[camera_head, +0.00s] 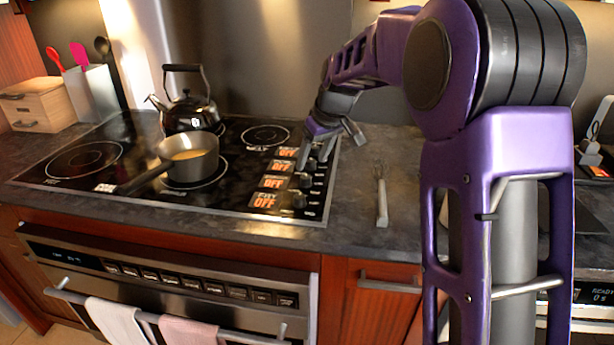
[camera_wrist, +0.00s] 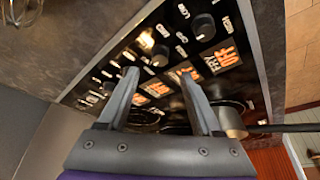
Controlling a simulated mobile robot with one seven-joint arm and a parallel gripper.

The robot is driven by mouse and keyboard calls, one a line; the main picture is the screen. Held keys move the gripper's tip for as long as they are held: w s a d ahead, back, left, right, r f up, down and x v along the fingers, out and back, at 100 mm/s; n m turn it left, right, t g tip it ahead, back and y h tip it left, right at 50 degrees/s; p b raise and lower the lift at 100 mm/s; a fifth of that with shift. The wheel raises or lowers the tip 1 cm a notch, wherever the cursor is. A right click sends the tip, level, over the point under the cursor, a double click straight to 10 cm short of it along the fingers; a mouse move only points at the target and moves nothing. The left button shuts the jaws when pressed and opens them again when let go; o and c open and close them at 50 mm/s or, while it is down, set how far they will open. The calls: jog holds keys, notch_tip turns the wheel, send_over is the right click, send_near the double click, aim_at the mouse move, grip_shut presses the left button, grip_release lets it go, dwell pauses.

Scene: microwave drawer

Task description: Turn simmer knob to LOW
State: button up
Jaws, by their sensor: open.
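A column of black knobs runs along the right side of the black cooktop (camera_head: 235,205), beside several lit orange displays that read OFF. The front display (camera_head: 265,200) reads FRY OFF, and its knob (camera_head: 300,201) is nearest the front edge. The second knob from the front (camera_head: 305,180) shows in the wrist view (camera_wrist: 160,55) just beyond my fingertips. I cannot read which knob is marked simmer. My gripper (camera_head: 316,157) is over the knob column toward its back end. In the wrist view my gripper (camera_wrist: 158,76) is open, with nothing seen between its fingers.
A grey saucepan (camera_head: 195,165) and a black kettle (camera_head: 190,112) stand on the burners to the left. A whisk (camera_head: 381,200) lies on the counter to the right of the cooktop. Towels (camera_head: 115,322) hang on the oven handle below. Counter around the whisk is clear.

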aim_at(306, 177)
jog(key=x, duration=0.6)
jog(key=shift+w+a+f+b, duration=0.1)
jog(key=shift+w+f+b, duration=0.1)
jog(key=shift+b, duration=0.1)
grip_shut()
